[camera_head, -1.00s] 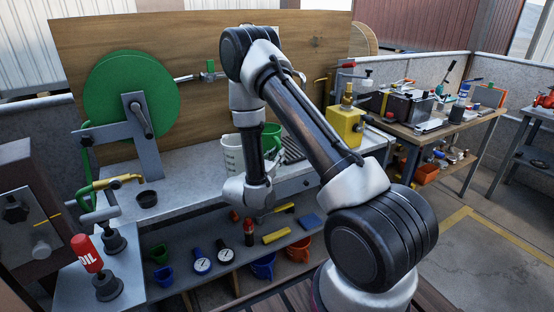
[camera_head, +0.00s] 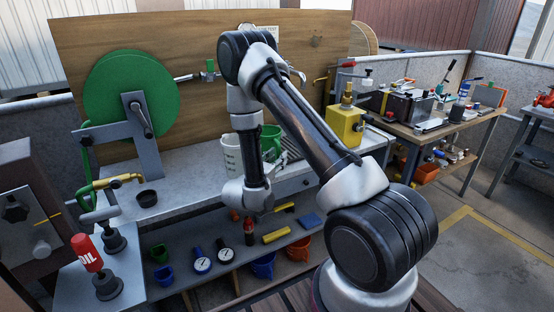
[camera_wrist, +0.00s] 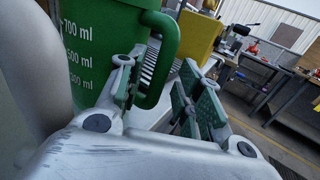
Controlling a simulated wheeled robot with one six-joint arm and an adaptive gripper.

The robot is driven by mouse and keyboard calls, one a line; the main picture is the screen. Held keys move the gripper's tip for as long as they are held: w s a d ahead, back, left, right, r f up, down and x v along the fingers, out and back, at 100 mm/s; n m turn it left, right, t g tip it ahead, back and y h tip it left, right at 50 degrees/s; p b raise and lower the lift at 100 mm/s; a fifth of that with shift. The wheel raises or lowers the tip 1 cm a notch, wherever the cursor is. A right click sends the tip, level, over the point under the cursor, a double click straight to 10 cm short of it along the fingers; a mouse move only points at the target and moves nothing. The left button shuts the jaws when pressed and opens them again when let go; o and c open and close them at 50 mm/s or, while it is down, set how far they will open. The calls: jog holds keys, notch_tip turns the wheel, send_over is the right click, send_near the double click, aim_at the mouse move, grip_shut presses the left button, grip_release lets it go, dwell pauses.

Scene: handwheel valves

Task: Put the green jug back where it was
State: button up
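The green jug (camera_head: 271,139) stands on the grey bench top, partly hidden behind my forearm. In the wrist view its green wall with white ml marks (camera_wrist: 92,45) fills the upper left, and its looped handle (camera_wrist: 168,50) faces my gripper. My gripper (camera_wrist: 160,98) is open, its green-padded fingers apart. The lower part of the handle lies between or just beyond the fingertips; I cannot tell whether they touch it.
A white jug (camera_head: 231,155) stands just left of the green jug. A yellow block fitting (camera_head: 344,126) is to the right, and a small black cup (camera_head: 147,198) to the left. A wooden board (camera_head: 185,45) closes the bench's back. The lower shelf (camera_head: 215,258) holds gauges and tools.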

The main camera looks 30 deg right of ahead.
jog(key=v, duration=1.1)
jog(key=s+d+r+m+g+y, duration=0.1)
jog(key=s+d+r+m+g, duration=0.55)
jog(key=r, duration=0.25)
jog(key=s+d+r+m+g+y, duration=0.1)
jog(key=s+d+r+m+g, duration=0.5)
jog(key=r+m, duration=0.3)
jog(key=s+r+m+y, duration=0.4)
jog(key=s+m+y, duration=0.15)
jog(key=s, duration=0.45)
jog(key=s+a+r+m+t+y, duration=0.3)
jog(key=s+a+r+t+y, duration=0.1)
jog(key=s+a+t+y, duration=0.1)
jog(key=shift+s+a+m+t+y, duration=0.4)
jog(key=shift+a+t+y, duration=0.35)
jog(key=shift+a+y, duration=0.45)
